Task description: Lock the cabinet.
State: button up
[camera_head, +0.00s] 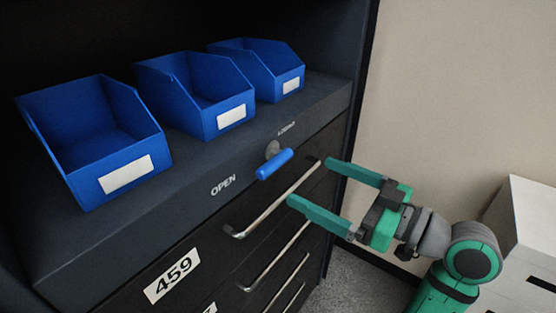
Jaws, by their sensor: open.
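The dark cabinet (105,246) has a lock handle with a grey round hub and a blue grip (275,164) on the strip above its drawers. The word OPEN (223,185) is printed to the lower left of the handle. A smaller label (287,129), seemingly LOCKED, is at its upper right. The blue grip lies slanted between the labels; I cannot tell which setting it is in. My green gripper (311,182) is open and empty, to the right of the handle and apart from it. Its fingers point left, toward the cabinet front.
Three empty blue bins (105,145) stand on the cabinet ledge behind the handle. Long metal drawer pulls (275,202) run below it, close to my fingers in the picture. A drawer label reads 459 (172,275). A white box-like unit (530,230) stands at the right.

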aim_at(280, 165)
jog(key=x, duration=1)
jog(key=shift+w+a+r, duration=0.1)
jog(key=shift+w+a, duration=0.05)
jog(key=shift+a, duration=0.25)
jog(key=c, duration=1.5)
jog(key=shift+w, duration=0.1)
